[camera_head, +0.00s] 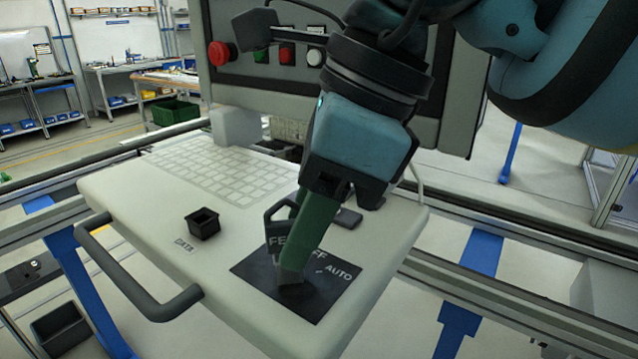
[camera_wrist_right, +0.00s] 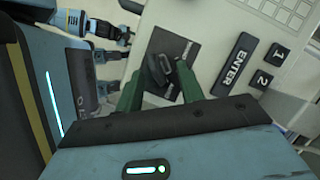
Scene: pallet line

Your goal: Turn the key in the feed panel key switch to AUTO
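The feed panel key switch sits on a dark label plate (camera_head: 335,290) marked FEED, OFF and AUTO, at the front right of the console. The AUTO mark is on the plate's right side. In the right wrist view a dark key (camera_wrist_right: 161,68) stands on the plate. My right gripper (camera_head: 293,265) reaches down over the switch, and its green finger hides much of it. In the right wrist view my right gripper (camera_wrist_right: 160,84) is open, one finger on each side of the key, with gaps visible. Contact cannot be told.
The pale console (camera_head: 150,215) has a keyboard (camera_head: 215,165), a black DATA socket (camera_head: 204,222) and a front handle (camera_head: 140,285). Behind stands a grey box with a red emergency button (camera_head: 219,53). An ENTER key (camera_wrist_right: 230,64) lies beside the plate.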

